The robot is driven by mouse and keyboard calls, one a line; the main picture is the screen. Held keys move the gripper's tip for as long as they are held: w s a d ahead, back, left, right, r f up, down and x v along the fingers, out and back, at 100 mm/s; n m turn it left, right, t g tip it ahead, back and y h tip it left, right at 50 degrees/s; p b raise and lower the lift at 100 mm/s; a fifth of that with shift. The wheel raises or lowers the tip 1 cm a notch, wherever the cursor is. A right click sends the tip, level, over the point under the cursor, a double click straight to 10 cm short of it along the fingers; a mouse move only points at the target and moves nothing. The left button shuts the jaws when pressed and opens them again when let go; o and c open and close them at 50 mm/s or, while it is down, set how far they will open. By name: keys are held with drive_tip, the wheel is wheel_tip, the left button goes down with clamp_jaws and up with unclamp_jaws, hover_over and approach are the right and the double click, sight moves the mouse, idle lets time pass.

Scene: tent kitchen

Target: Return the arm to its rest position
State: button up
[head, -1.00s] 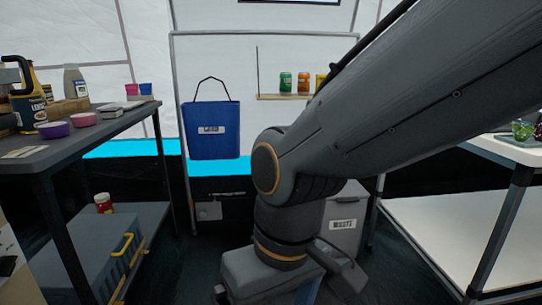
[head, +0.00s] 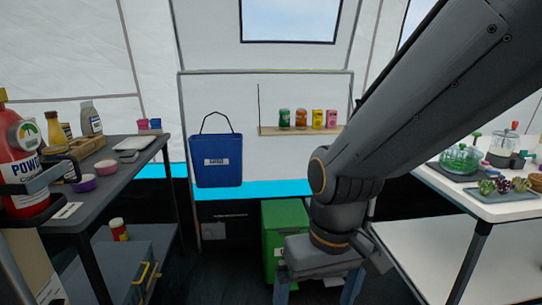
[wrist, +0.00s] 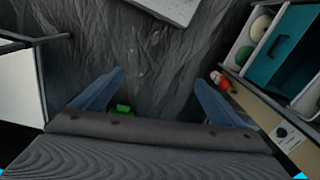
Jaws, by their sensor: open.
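My arm (head: 420,110) comes down from the upper right of the head view and bends at an elbow near the middle. My gripper (head: 318,292) hangs low in the picture, with its two blue fingers apart and their tips cut off by the bottom edge. In the wrist view my gripper (wrist: 159,82) is open with nothing between the fingers. Dark, wrinkled floor (wrist: 160,55) shows between and beyond them.
A dark table (head: 105,160) with bottles and bowls stands left, a white table (head: 490,205) right. A green bin (head: 275,225) stands close behind my gripper. Shelf (head: 300,131) holds several cans and cartons.

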drive_tip(key=s+d+r+m+p, duration=0.2)
drive_tip(key=d+r+m+p, duration=0.1)
drive_tip(key=d+r+p, duration=0.8)
wheel_tip(320, 180, up, 4)
drive_tip(key=p, duration=0.6)
drive_tip(key=shift+s+d+f+h+p, duration=0.2)
drive_tip(key=shift+d+f+h+p, duration=0.1)
drive_tip(key=shift+h+p, duration=0.1)
